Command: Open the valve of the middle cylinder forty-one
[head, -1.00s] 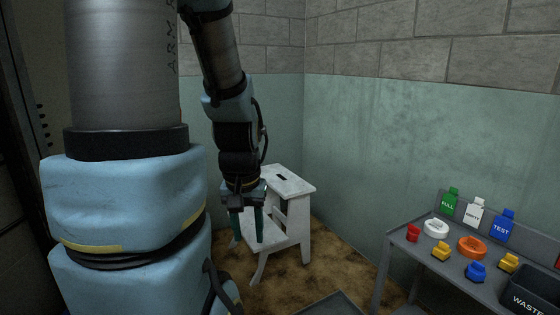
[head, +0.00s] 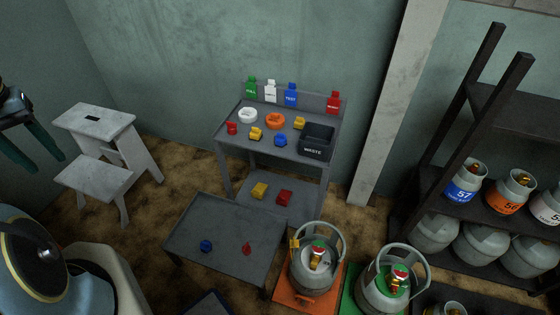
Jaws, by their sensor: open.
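A grey gas cylinder (head: 312,278) with a collar stands on an orange scale (head: 302,302) at the bottom centre of the head view. Its brass valve (head: 316,260) has a green, white and red top, and a yellow tag hangs at the collar. A second, similar cylinder (head: 385,290) stands on a green scale (head: 348,302) to its right. I cannot read forty-one on either, nor tell whether their valves are open. My gripper (head: 27,152) is at the far left edge, fingers apart and empty, far from both cylinders.
A low grey table (head: 220,230) with small blue and red parts stands left of the cylinders. Behind it is a workbench (head: 228,150) with caps, rings, tags and a waste bin (head: 317,141). A white step stool (head: 95,180) stands left; a cylinder rack (head: 470,220) stands right.

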